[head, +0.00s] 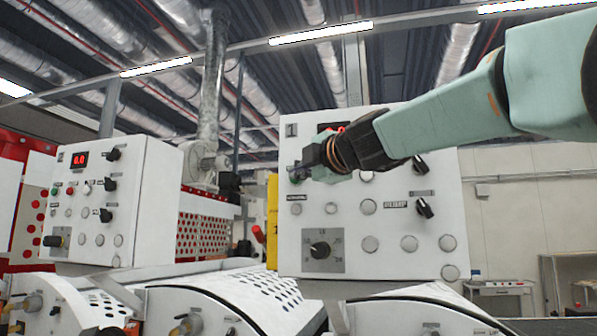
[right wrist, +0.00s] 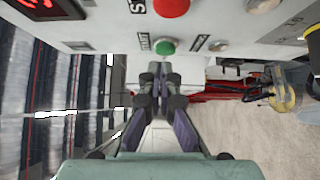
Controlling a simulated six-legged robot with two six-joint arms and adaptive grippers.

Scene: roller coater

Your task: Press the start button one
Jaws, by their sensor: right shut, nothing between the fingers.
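The control panel marked 1 (head: 390,255) is a white box in the middle of the head view. My right gripper (head: 303,172) comes in from the right across its upper part, with its tips at the panel's left side. In the right wrist view, the green button (right wrist: 165,46) sits on the panel face just beyond the tips of my right gripper (right wrist: 160,68). The fingers are shut and empty. I cannot tell whether the tips touch the button. A red button (right wrist: 172,6) is farther up in that view. My left gripper is not in view.
A second white panel (head: 135,215) with a red display stands at the left. Black knobs, including a dial (head: 320,250), and several round buttons are on panel 1. White curved machine covers (head: 235,300) lie below. A yellow post (head: 272,220) stands beside panel 1.

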